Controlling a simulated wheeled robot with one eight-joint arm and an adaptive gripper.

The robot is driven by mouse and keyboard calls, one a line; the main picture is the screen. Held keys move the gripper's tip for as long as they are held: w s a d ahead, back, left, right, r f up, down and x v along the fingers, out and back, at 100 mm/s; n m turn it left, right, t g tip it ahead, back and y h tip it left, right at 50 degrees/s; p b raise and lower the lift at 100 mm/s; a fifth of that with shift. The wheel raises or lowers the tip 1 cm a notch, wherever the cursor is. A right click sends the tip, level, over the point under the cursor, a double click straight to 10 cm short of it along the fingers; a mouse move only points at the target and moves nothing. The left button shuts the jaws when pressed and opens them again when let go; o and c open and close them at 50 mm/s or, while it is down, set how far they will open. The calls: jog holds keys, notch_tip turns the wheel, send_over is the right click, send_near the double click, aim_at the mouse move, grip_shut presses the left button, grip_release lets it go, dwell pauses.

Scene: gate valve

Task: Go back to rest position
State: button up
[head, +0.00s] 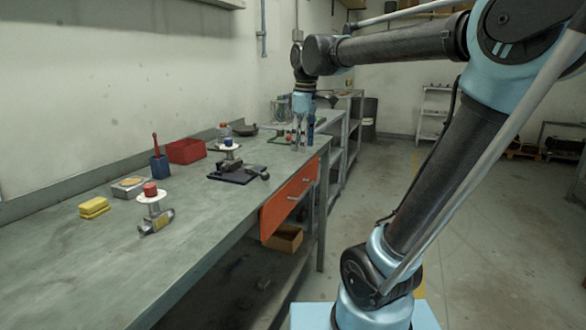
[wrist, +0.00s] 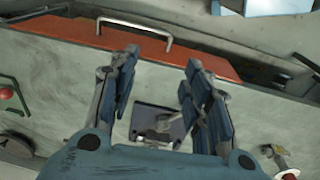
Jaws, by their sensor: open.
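My gripper (head: 303,146) points down over the far end of the grey workbench (head: 160,265), close to its front edge. In the wrist view my gripper (wrist: 163,65) has its two blue-padded fingers spread apart with nothing between them. A metal valve (head: 155,222) with a white round wheel and a red top sits on the near part of the bench. A second white wheel with a blue top (head: 229,143) stands farther back. A dark plate with a metal clamp-like part (head: 240,174) lies in front of it, and shows between and below the fingers in the wrist view (wrist: 158,125).
The orange drawer (head: 290,200) juts from the bench front; its handle (wrist: 135,28) is near the fingers in the wrist view. A red bin (head: 186,151), blue holder (head: 159,164) and yellow sponges (head: 94,208) stand along the back. Open floor (head: 480,240) lies right.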

jog(key=s+d+f+m, duration=0.6)
jog(key=s+d+f, duration=0.2)
jog(key=f, duration=0.4)
jog(key=s+d+f+m+t, duration=0.1)
jog(key=s+d+f+m, duration=0.6)
jog(key=f, duration=0.6)
jog(key=shift+s+d, duration=0.5)
jog(key=shift+s, duration=0.75)
jog(key=shift+w+f, duration=0.2)
jog(key=shift+w, duration=0.3)
